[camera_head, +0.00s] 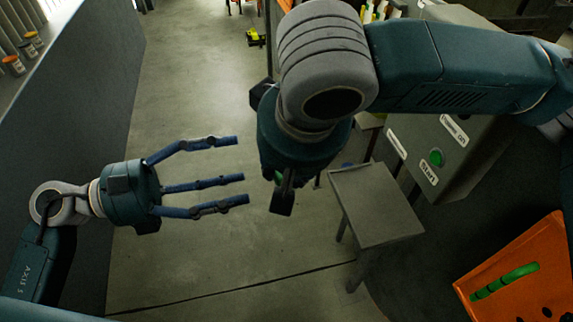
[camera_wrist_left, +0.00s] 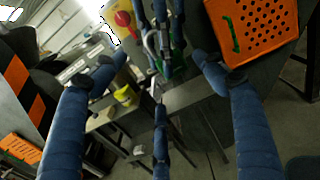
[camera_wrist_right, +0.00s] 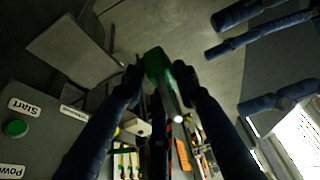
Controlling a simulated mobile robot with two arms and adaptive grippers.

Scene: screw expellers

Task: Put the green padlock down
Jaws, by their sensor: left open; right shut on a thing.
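The green padlock (camera_wrist_right: 158,65) is between the fingers of my right gripper (camera_wrist_right: 160,82) in the right wrist view. My right gripper is shut on it, and the fingers hide part of it. In the head view only a bit of green (camera_head: 278,178) shows beside the right gripper (camera_head: 282,196), which hangs over the floor left of a small grey table. My left gripper (camera_head: 240,172) is open and empty, its fingers pointing right towards the right gripper. In the left wrist view, green (camera_wrist_left: 179,62) also shows by the right gripper's fingers, beyond the open left fingers.
The small grey table (camera_head: 376,205) has a bare top. A grey control box (camera_head: 447,150) with a green start button stands right of it. An orange perforated panel (camera_head: 520,275) with a green handle is at lower right. A dark wall (camera_head: 75,120) runs along the left.

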